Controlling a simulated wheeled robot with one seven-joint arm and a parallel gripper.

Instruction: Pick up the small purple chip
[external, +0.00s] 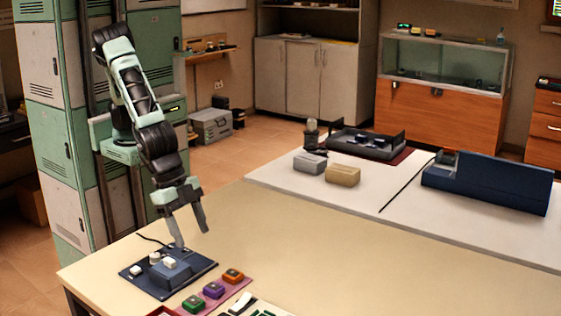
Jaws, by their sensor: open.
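The small purple chip (213,290) lies on a pinkish strip near the table's front edge, between a green chip (194,303) and an orange chip (233,276). It has a darker patch on top. My gripper (191,239) points down with its two fingers apart and nothing between them. It is above and behind the chips in the picture, over the back of a dark blue mat, and clear of the purple chip. The exact height of the fingertips is hard to tell.
The dark blue mat (202,263) left of the chips carries a blue block (174,275) and small white pieces. A white object (241,302) lies right of the chips. The beige tabletop (330,255) is clear; boxes and a blue case (488,183) stand farther back.

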